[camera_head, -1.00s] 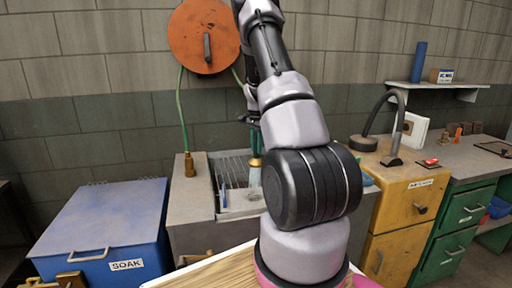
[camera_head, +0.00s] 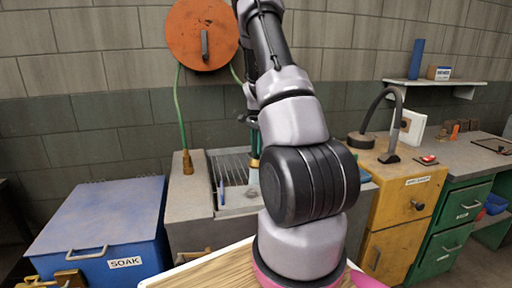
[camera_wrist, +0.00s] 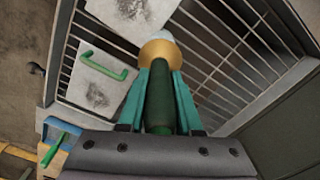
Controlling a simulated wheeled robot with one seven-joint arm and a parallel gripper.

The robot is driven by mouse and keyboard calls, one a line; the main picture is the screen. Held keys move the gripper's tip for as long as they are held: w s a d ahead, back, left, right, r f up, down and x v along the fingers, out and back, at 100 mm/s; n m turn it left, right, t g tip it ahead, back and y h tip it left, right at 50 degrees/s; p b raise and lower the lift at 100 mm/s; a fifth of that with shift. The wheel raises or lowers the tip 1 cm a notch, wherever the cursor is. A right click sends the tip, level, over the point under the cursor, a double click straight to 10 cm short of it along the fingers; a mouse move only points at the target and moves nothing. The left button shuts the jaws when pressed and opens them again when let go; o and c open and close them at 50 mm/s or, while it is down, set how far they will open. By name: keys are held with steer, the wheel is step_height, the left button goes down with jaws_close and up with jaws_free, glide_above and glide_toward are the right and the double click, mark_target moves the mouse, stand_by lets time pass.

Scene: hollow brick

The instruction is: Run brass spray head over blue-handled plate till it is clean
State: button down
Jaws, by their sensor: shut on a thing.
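My gripper (camera_wrist: 158,90) is shut on the green grip of the brass spray head (camera_wrist: 158,50), which points down into the sink. In the head view the brass spray head (camera_head: 254,163) hangs over the sink with pale spray below it. A pale plate (camera_wrist: 135,14) with a dark smudge lies near the spray; its handle is out of view. A second smudged plate with a green handle (camera_wrist: 103,66) lies to its left on the grating. A blue handle (camera_head: 221,192) shows in the sink in the head view. My arm hides part of the sink.
The sink's grating (camera_wrist: 230,70) is bare at the right. A blue SOAK bin (camera_head: 100,225) stands left of the sink. A yellow cabinet (camera_head: 400,205) stands right of it. A green hose (camera_head: 181,110) hangs from the orange reel (camera_head: 200,35).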

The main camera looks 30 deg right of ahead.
steer(key=s+a, duration=0.1)
steer(key=s, duration=0.5)
steer(key=shift+a, duration=0.4)
stand_by(0.8)
steer(key=shift+a, duration=0.15)
stand_by(0.7)
steer(key=w+a, duration=0.2)
steer(key=a, duration=0.5)
steer(key=shift+w, duration=0.35)
stand_by(1.2)
steer(key=shift+s+a, duration=0.1)
stand_by(0.8)
steer(key=shift+s+a, duration=0.3)
steer(key=shift+s, duration=0.4)
steer(key=shift+s+a, duration=0.25)
steer(key=shift+s, duration=0.4)
steer(key=shift+d, duration=0.1)
